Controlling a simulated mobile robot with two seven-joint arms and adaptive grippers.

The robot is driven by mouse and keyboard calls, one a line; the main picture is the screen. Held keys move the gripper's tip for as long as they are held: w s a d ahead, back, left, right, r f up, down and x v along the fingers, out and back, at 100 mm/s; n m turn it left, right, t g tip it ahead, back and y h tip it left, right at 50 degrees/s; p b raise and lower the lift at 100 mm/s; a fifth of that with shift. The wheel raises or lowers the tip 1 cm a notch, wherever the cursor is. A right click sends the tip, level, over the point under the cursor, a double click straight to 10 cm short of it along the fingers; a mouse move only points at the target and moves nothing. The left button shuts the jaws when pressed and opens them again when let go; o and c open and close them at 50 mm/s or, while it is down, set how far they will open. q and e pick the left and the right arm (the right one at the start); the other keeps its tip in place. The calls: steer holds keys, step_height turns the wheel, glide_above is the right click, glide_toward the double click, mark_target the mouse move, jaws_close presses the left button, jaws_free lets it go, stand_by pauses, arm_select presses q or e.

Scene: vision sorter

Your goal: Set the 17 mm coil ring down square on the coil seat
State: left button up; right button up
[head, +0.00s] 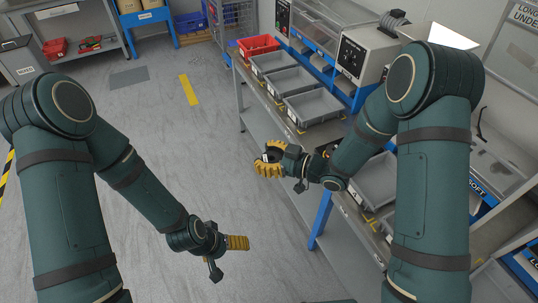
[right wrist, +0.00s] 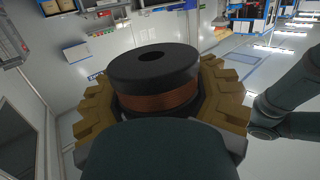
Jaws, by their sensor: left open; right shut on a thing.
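The coil ring (right wrist: 152,103), a black spool with a copper-brown band round its middle, fills the centre of the right wrist view. My right gripper (right wrist: 160,95) is shut on it, with yellow ridged fingers on both sides. In the head view my right gripper (head: 269,166) is in the air beside the bench's front edge; the coil is too small there to make out clearly. My left gripper (head: 238,242) is open and empty, low over the floor. I cannot pick out the coil seat in either view.
Grey trays (head: 314,105) line the bench front, with a red bin (head: 258,46) at its far end. A grey machine (head: 362,54) stands behind them. A blue bench leg (head: 321,218) is below my right forearm. The floor (head: 160,150) between my arms is clear.

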mark_target(270, 155)
step_height(270, 155, up, 11)
steer(key=w+a+m+t+h, duration=0.1)
steer(key=w+m+t+h, duration=0.1)
steer(key=m+t+h, duration=0.7)
steer(key=shift+a+m+h, duration=0.35)
steer(key=shift+m+h, duration=1.35)
steer(key=shift+h, duration=1)
steer(key=shift+w+d+f, duration=0.1)
